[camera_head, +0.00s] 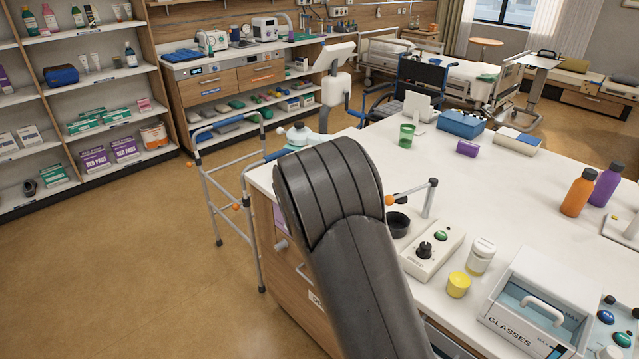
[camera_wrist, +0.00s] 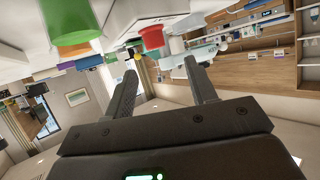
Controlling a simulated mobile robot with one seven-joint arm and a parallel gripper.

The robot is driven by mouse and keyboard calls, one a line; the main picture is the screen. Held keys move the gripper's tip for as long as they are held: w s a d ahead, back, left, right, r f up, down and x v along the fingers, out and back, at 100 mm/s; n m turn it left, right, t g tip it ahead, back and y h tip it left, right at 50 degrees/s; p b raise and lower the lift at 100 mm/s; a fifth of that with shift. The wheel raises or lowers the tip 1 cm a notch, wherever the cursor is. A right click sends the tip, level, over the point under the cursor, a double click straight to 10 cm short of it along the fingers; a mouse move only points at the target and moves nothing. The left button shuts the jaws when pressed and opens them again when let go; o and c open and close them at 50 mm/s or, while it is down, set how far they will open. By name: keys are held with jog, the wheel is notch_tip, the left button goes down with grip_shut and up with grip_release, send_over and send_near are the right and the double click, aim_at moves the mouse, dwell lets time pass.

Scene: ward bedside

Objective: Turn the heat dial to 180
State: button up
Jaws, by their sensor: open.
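A white control box (camera_head: 432,252) lies on the white counter in the head view. It carries a black round dial (camera_head: 425,248) and a green button (camera_head: 441,236). Its markings are too small to read, so I cannot tell the dial's setting or whether it is the heat dial. My dark arm rises in front of the counter, left of the box, and hides my gripper there. In the wrist view my gripper (camera_wrist: 162,82) is open, with nothing between its two fingers. The wrist picture is upside down, and I cannot make out the dial in it.
Near the box stand a black cup (camera_head: 398,226), a pill bottle (camera_head: 480,257), a yellow cup (camera_head: 458,285) and a glasses case (camera_head: 543,300). A post with an orange-tipped arm (camera_head: 430,198) stands behind it. A walker (camera_head: 243,205) is left of the counter. The counter's middle is clear.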

jog(key=x, duration=1)
jog(key=shift+d, duration=0.35)
jog(key=shift+c, duration=0.5)
jog(key=c, duration=0.9)
jog(key=shift+f, duration=0.1)
